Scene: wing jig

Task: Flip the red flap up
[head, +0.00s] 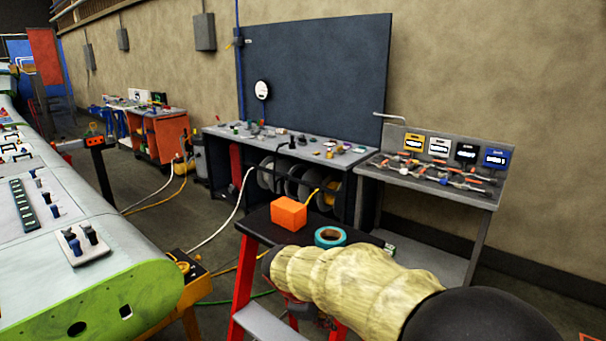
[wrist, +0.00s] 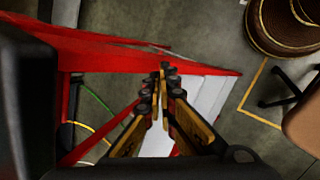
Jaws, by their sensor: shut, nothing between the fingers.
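My gripper (wrist: 163,72) is shut and empty in the wrist view, its fingertips together. Behind it in that view is a red frame (wrist: 110,50) with pale grey steps (wrist: 205,95). It looks like the red stepladder (head: 246,270) in the head view. I cannot tell from the wrist view whether the fingertips touch it. I cannot clearly pick out the red flap. A red upright panel (head: 45,56) stands far off at the left of the head view, and I cannot tell if it is the flap. In the head view my beige-sleeved arm covers part of the ladder.
An orange box (head: 289,213) and a teal tape roll (head: 330,237) sit on the ladder's black top. The wing (head: 60,240) with its green end lies at the left. A cluttered workbench (head: 222,133) and an instrument table (head: 487,196) line the wall. Cables cross the floor.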

